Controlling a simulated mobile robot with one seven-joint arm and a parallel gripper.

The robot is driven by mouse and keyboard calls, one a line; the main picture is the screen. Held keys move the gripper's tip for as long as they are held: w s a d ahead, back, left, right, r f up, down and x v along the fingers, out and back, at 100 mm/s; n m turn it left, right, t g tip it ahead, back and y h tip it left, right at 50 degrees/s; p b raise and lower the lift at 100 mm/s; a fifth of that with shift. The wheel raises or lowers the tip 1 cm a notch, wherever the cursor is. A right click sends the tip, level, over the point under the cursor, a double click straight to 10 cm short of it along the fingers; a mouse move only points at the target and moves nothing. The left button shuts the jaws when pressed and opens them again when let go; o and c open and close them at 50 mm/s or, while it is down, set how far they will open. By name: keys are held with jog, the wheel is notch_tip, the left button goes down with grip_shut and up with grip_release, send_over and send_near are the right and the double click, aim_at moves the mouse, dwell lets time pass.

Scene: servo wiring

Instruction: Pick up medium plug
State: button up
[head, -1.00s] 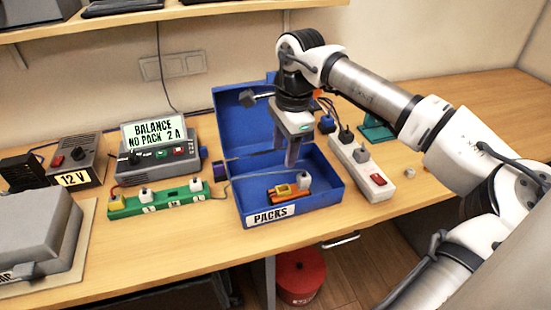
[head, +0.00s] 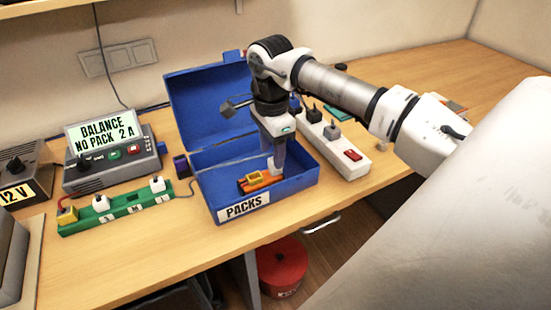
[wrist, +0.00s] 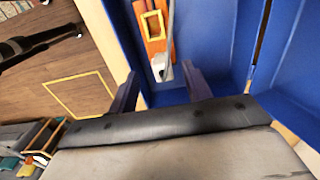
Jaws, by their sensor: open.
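A small white plug (wrist: 158,66) with a grey cable lies in the blue PACKS box, at the end of an orange pack (wrist: 153,35) with a yellow socket. The head view shows the plug (head: 271,169) partly behind a finger, and the pack (head: 258,181) left of it. My gripper (wrist: 160,84) is open and points down inside the box. In the wrist view the plug sits between the fingers' lines, near their tips. I cannot tell whether a finger touches it. In the head view my gripper (head: 277,163) is over the right part of the box.
The blue box (head: 300,190) has its lid raised behind. A green strip (head: 115,214) with several plugs stands left, before the grey balance charger (head: 110,160). A white power strip (head: 345,150) is close on the right. Bare table lies in front.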

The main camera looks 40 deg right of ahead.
jog(key=f+b, duration=0.1)
jog(key=f, duration=0.1)
jog(key=d+f+b, duration=0.1)
jog(key=f, duration=0.2)
jog(key=shift+r, duration=0.1)
jog(key=c, duration=1.1)
jog(key=shift+o, duration=0.2)
notch_tip(320, 180, up, 20)
jog(key=p, duration=1.1)
jog(key=shift+p, duration=0.3)
